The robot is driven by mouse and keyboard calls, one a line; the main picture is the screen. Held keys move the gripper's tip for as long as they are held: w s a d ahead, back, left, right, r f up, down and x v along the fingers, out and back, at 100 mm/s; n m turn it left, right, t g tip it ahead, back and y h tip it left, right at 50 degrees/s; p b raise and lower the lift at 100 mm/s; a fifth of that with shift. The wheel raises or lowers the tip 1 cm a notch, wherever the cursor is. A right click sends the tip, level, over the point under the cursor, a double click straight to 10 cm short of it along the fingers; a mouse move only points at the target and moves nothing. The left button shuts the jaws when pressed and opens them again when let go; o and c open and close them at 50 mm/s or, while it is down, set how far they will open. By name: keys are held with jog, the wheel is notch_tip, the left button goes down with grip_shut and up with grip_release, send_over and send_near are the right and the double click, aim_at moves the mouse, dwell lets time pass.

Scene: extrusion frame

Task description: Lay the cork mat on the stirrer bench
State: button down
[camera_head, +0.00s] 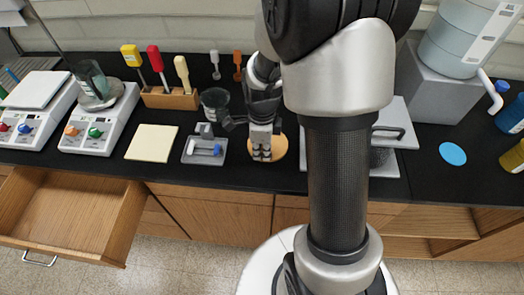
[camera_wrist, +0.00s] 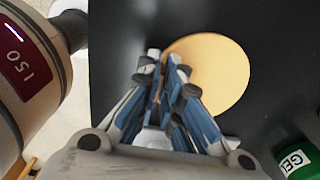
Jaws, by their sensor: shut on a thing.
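The cork mat is a round tan disc; its right part shows beside my gripper in the head view (camera_head: 281,148), and most of it shows in the wrist view (camera_wrist: 222,75). My gripper (camera_head: 262,152) is over the front part of the black bench top (camera_head: 235,178). In the wrist view my gripper (camera_wrist: 165,72) is shut on the mat's left edge, with the fingers hiding part of it. I cannot tell whether the mat touches the bench top. Two white stirrers with knobs, one (camera_head: 100,125) bearing a glass vessel, stand at the left.
A yellow square pad (camera_head: 152,143) and a grey tray (camera_head: 206,150) lie left of my gripper. A dark beaker (camera_head: 214,103) stands close behind. A blue disc (camera_head: 452,154) lies at the right. An open drawer (camera_head: 65,215) juts out at front left. A green-capped item (camera_wrist: 300,160) shows in the wrist view.

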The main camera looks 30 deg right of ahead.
jog(key=c, duration=2.2)
grip_release()
jog(key=shift+f, duration=0.1)
jog(key=shift+c, duration=0.2)
jog(key=o, duration=0.5)
jog(key=shift+c, duration=0.2)
notch_tip(320, 180, up, 11)
jog(key=p, duration=0.3)
jog(key=s+a+r+n+t, duration=0.2)
jog(key=s+a+r+n, duration=0.2)
jog(key=s+r+n, duration=0.3)
jog(key=s+a+r+n+t, duration=0.2)
jog(key=s+a+r+n, duration=0.2)
jog(key=n, duration=1.3)
jog(key=s+r, duration=0.3)
jog(key=s, duration=0.1)
jog(key=shift+s+a+n+t, duration=0.3)
jog(key=shift+n, duration=0.1)
